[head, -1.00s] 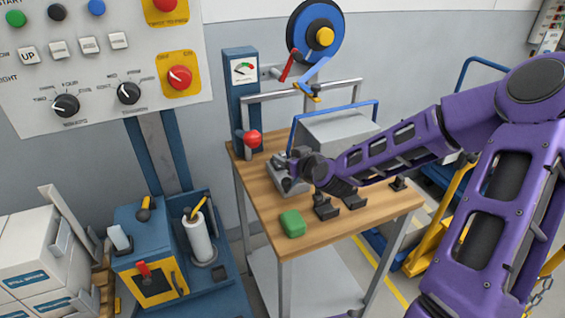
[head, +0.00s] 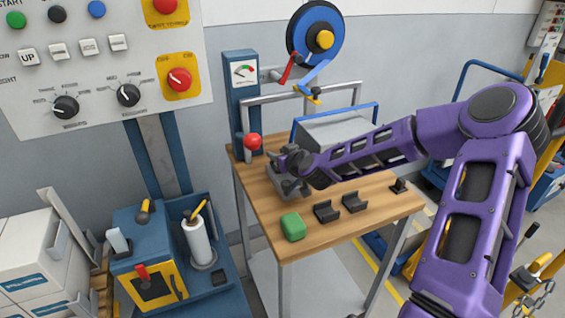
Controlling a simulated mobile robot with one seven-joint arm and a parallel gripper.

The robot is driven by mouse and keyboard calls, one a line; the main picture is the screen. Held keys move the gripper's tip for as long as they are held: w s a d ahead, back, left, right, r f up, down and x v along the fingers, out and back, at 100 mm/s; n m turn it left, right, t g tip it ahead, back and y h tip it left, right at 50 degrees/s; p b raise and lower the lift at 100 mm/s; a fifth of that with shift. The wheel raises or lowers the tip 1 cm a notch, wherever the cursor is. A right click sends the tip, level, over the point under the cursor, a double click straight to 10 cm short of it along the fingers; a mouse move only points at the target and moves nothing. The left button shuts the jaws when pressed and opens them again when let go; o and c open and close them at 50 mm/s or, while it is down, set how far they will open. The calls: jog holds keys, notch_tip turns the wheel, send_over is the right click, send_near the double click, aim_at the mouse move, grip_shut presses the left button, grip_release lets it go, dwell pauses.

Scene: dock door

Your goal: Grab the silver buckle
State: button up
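A grey metal piece (head: 286,184) lies on the wooden tabletop (head: 325,246), near its left edge. It may be the silver buckle, but my gripper partly covers it and I cannot tell for sure. My gripper (head: 286,160), dark grey at the end of my purple arm, is right at this piece, over its upper part. I cannot tell whether it touches it. The fingers are too small and too dark against the grey metal to show whether they are open or shut.
A green block (head: 293,226), two black cradles (head: 326,211) (head: 354,202) and a small black clip (head: 398,186) stand on the tabletop. Behind are a lever with a red ball (head: 252,141), a grey box (head: 333,130) and a blue reel (head: 300,30).

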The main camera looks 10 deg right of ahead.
grip_shut()
